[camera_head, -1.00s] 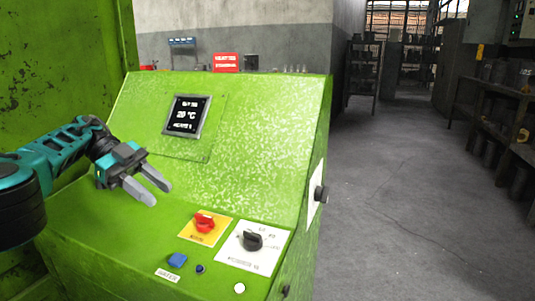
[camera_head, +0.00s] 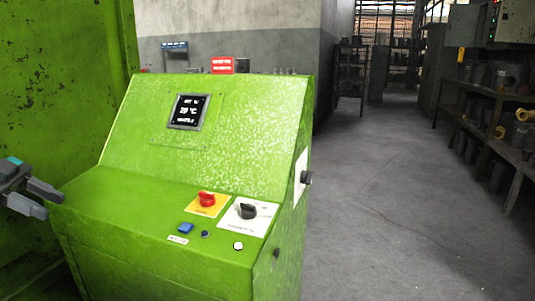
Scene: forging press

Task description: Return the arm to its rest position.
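My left gripper (camera_head: 46,199) shows at the left edge of the head view, left of the green control console (camera_head: 100,205). Its two grey fingers are apart with nothing between them. Most of my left arm is outside the picture. My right gripper is not in view.
A tall green machine wall (camera_head: 70,90) stands at the far left, behind the gripper. A grey floor aisle (camera_head: 375,190) lies clear to the right of the console. Shelves with dark parts (camera_head: 500,105) line the right side. A red sign (camera_head: 222,65) stands behind the console.

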